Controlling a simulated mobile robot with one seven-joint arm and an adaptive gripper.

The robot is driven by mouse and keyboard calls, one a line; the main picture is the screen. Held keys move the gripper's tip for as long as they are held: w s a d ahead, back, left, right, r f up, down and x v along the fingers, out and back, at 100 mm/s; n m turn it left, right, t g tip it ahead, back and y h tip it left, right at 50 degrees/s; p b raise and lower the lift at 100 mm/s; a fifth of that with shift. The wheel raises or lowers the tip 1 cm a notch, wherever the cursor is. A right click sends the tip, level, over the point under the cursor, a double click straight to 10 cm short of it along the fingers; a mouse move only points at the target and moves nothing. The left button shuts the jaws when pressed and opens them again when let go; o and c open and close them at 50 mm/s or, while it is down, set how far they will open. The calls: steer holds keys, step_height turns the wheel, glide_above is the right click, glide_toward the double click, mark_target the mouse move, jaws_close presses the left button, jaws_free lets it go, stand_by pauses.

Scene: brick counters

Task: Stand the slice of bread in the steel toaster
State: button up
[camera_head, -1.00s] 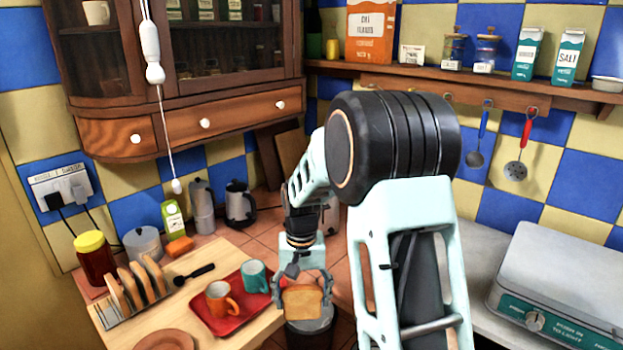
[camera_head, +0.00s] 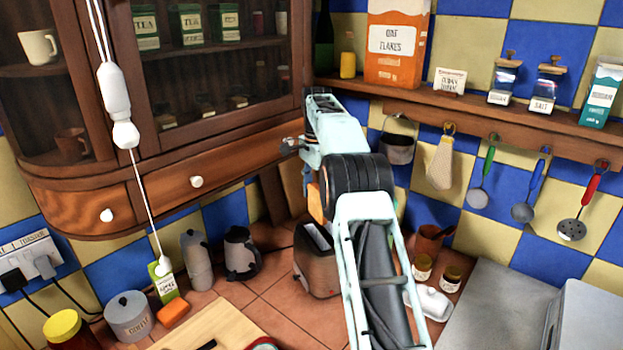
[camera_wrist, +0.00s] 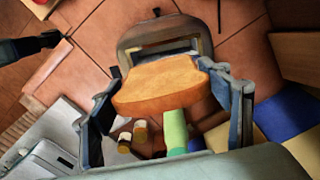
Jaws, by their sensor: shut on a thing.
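The slice of bread (camera_head: 315,203) is in my gripper (camera_head: 311,186), upright and above the steel toaster (camera_head: 317,265) in the head view. My arm hides part of the bread and the toaster's right side. In the wrist view the bread (camera_wrist: 160,85) lies between the two fingers of my gripper (camera_wrist: 160,73), which are shut on its sides. The toaster (camera_wrist: 165,33) shows just beyond the bread, with a dark slot in its top partly visible. The bread looks apart from the toaster.
The wooden cabinet (camera_head: 165,190) and shelf (camera_head: 480,112) overhang the counter. Tiles before the toaster are clear.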

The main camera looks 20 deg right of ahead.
steer(key=shift+w+d+r+m, duration=0.15)
steer(key=shift+w+r+m, duration=0.2)
steer(key=shift+w, duration=0.15)
steer(key=shift+s+f, duration=0.15)
steer(key=shift+f, duration=0.85)
glide_toward(317, 231)
steer(key=shift+s+a+f, duration=0.15)
steer(key=shift+s+f, duration=0.45)
steer(key=shift+f, duration=0.25)
steer(key=shift+s+a+f, duration=0.15)
steer(key=shift+s+f, duration=0.45)
steer(key=shift+f, duration=0.25)
steer(key=shift+s+a+f, duration=0.15)
steer(key=shift+s+f, duration=0.45)
steer(key=shift+f, duration=0.25)
steer(key=shift+f+b, duration=0.45)
steer(key=shift+f, duration=0.5)
steer(key=o, duration=1.1)
steer(key=shift+o, duration=0.2)
